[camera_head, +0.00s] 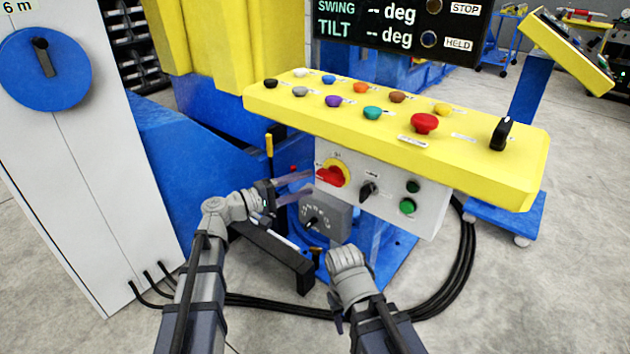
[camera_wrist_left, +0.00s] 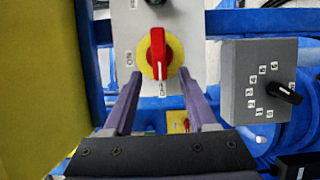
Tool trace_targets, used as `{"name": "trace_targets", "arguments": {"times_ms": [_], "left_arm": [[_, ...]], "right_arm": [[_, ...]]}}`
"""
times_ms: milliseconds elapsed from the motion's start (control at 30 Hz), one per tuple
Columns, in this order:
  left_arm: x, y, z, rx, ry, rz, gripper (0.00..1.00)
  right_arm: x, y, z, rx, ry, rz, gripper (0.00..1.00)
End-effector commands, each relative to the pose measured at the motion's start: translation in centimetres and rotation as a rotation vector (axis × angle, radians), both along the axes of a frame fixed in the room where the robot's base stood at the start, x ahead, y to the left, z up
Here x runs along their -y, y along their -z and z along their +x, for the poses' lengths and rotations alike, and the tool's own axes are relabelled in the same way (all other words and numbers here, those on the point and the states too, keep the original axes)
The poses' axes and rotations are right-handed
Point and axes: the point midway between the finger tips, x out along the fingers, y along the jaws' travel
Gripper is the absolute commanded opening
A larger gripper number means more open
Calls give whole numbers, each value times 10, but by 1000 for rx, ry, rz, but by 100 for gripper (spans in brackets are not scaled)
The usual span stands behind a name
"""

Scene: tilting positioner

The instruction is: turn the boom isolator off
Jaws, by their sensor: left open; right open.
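The boom isolator appears to be the red rotary handle (camera_head: 330,176) on a yellow disc, on the console's light grey front panel. My left gripper (camera_head: 311,182) is open in front of the handle. In the left wrist view its fingers (camera_wrist_left: 160,78) point at the disc, one each side of the handle's lower end; contact cannot be told. My right gripper (camera_head: 345,262) is low, below the console, its fingers largely hidden.
A black selector (camera_head: 368,190) and green buttons (camera_head: 407,206) share the panel. A grey dial box (camera_head: 325,217) sits just below, near my left gripper. The yellow console top (camera_head: 480,165) with coloured buttons overhangs the panel. A white cabinet (camera_head: 75,170) stands at left.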

Motion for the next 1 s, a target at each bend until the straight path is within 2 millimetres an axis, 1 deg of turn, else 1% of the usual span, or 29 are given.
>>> {"name": "trace_targets", "arguments": {"times_ms": [33,100,267,567,667,767,800,867,900,967,1000], "left_arm": [[-7,0,-4,0,-3,0,57],[-12,0,-8,0,-1,0,57],[-19,0,-12,0,-1,0,57],[-19,1,-12,0,2,2,57],[-8,9,-19,-9,28,43,57],[21,36,-40,-31,103,170,57],[34,52,-53,-44,146,245,57],[54,79,-76,-64,219,375,57],[64,97,-92,-79,270,466,57],[73,123,-115,-98,342,604,57],[77,140,-131,-111,389,695,57]], "right_arm": [[0,0,0,0,0,0,50],[0,0,0,0,0,0,50],[0,0,0,0,0,0,50],[0,0,0,0,0,0,50],[0,0,0,0,0,0,50],[0,0,0,0,0,0,50],[0,0,0,0,0,0,50],[0,0,0,0,0,0,50],[0,0,0,0,0,0,50],[0,0,0,0,0,0,50],[0,0,0,0,0,0,50]]}}
